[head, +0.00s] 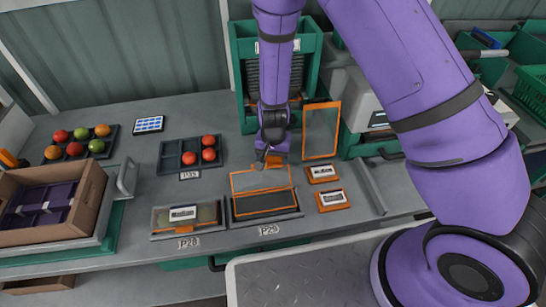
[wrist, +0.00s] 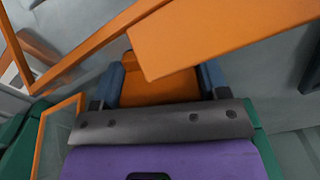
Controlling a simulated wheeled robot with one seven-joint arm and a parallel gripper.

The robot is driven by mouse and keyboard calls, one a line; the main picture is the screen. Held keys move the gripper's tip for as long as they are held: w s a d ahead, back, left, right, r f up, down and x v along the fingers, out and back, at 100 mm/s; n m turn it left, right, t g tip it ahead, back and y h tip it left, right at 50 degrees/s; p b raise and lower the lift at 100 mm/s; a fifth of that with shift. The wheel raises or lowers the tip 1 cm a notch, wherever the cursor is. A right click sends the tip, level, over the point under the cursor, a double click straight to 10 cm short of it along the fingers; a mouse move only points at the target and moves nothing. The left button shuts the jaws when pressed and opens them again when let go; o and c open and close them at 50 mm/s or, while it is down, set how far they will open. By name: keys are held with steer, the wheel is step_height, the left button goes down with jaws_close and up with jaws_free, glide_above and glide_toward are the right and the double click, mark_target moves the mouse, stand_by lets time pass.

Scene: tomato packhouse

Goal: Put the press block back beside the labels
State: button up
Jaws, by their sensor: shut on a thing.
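My gripper (head: 272,152) is shut on the orange press block (head: 275,161), above the back edge of the P29 tray. In the wrist view the orange block (wrist: 160,88) sits between the two blue-grey fingers. A wide orange surface (wrist: 220,38) crosses in front of them; I cannot tell whether it is the same piece. Two white labels on orange bases (head: 322,173) (head: 332,198) lie right of the tray, apart from the block. The block's underside is hidden.
The P29 tray (head: 265,218) has a clear orange-framed panel (head: 262,180) over it. The P28 tray (head: 187,232) stands to its left. Another orange-framed panel (head: 321,130) stands behind the labels. A tomato tray (head: 172,165) and cardboard box (head: 88,220) are left. Some bare bench lies around the labels.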

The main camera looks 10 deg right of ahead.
steer(key=shift+f, duration=0.4)
steer(key=o, duration=0.9)
steer(key=c, duration=0.3)
steer(key=shift+c, duration=0.2)
steer(key=shift+r, duration=3.5)
